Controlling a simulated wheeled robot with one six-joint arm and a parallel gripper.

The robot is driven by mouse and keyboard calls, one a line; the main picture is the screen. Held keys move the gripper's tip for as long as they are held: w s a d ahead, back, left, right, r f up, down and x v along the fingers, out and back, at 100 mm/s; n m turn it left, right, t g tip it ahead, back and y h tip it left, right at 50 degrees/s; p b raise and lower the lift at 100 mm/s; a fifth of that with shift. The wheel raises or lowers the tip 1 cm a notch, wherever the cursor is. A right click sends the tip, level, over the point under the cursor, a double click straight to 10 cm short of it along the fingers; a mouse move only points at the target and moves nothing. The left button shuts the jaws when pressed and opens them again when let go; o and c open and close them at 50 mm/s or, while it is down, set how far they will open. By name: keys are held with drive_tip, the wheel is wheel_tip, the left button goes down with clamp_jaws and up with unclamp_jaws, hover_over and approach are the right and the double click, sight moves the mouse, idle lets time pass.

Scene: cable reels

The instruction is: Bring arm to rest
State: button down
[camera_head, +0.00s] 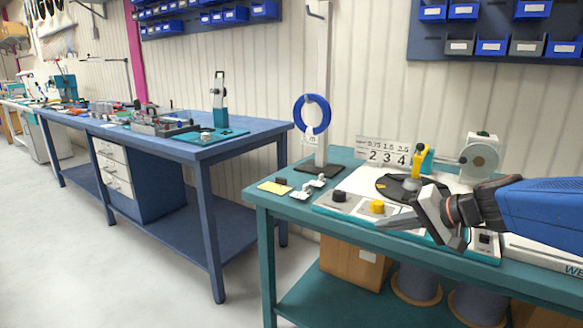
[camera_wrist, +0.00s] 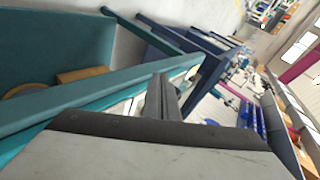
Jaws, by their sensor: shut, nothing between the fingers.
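My gripper (camera_head: 382,225) reaches in from the right in the head view, on a blue arm. It points left above the front edge of the teal bench (camera_head: 265,201). Its fingers are together with nothing between them. They also show as a dark narrow shape in the wrist view (camera_wrist: 162,92), beside the teal bench edge (camera_wrist: 75,104). Behind the gripper sits the winding machine with a black turntable (camera_head: 388,188), a black knob (camera_head: 339,196) and a yellow knob (camera_head: 377,206). The gripper and wrist hide part of the machine's front.
A stand holds a blue ring (camera_head: 298,113) at the bench's left. A yellow pad (camera_head: 273,187) lies near the left corner. A box (camera_head: 345,262) and reels (camera_head: 419,281) stand below. A blue workbench (camera_head: 178,148) is farther left, with open floor in front.

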drive_tip(key=s+a+f+n+g+h, duration=0.1)
drive_tip(key=s+f+n+g+h, duration=0.15)
drive_tip(key=s, duration=0.45)
drive_tip(key=s+f+n+g+h, duration=0.1)
drive_tip(key=s+f, duration=0.3)
drive_tip(key=s, duration=0.3)
drive_tip(key=s+d+f+n+h, duration=0.1)
drive_tip(key=s+d+f+h, duration=0.3)
drive_tip(key=s, duration=0.5)
drive_tip(key=shift+d+n, duration=0.35)
drive_tip(key=shift+d, duration=0.75)
drive_tip(key=shift+s+h, duration=0.1)
drive_tip(key=shift+h, duration=0.15)
